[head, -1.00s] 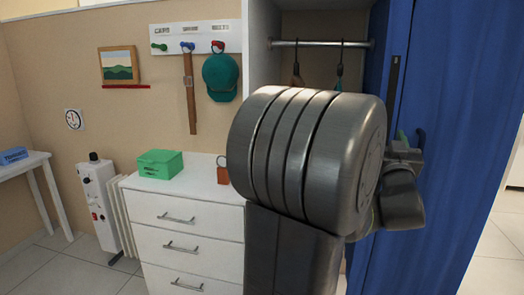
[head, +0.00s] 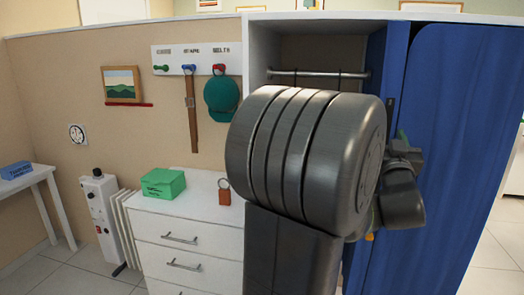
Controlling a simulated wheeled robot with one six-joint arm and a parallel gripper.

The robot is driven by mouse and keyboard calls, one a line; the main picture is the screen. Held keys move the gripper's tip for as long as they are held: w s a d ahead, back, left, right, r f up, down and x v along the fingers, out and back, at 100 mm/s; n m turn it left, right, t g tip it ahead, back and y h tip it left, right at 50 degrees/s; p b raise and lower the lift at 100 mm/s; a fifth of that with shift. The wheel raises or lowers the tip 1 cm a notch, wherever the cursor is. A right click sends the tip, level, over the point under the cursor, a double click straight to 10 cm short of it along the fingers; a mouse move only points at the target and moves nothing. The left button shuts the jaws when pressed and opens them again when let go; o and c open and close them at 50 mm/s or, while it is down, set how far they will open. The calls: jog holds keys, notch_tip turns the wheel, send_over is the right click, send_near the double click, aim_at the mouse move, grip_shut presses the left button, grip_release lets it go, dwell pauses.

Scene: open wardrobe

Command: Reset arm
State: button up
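My arm (head: 310,150) fills the middle of the head view as a large dark grey ribbed joint with a link below it. A smaller dark part of my arm (head: 400,190) shows to its right. The fingers of my gripper are hidden behind the arm, so I cannot see whether they hold anything.
The open wardrobe (head: 256,60) with a hanging rail (head: 310,73) and blue curtain (head: 445,150) is behind my arm. Left are a white drawer unit (head: 195,235), green box (head: 163,183), orange tag (head: 224,192), peg rail (head: 197,58), belt (head: 191,110), teal cap (head: 221,97) and heater (head: 101,210).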

jog(key=shift+r+p, duration=3.1)
jog(key=shift+r, duration=0.3)
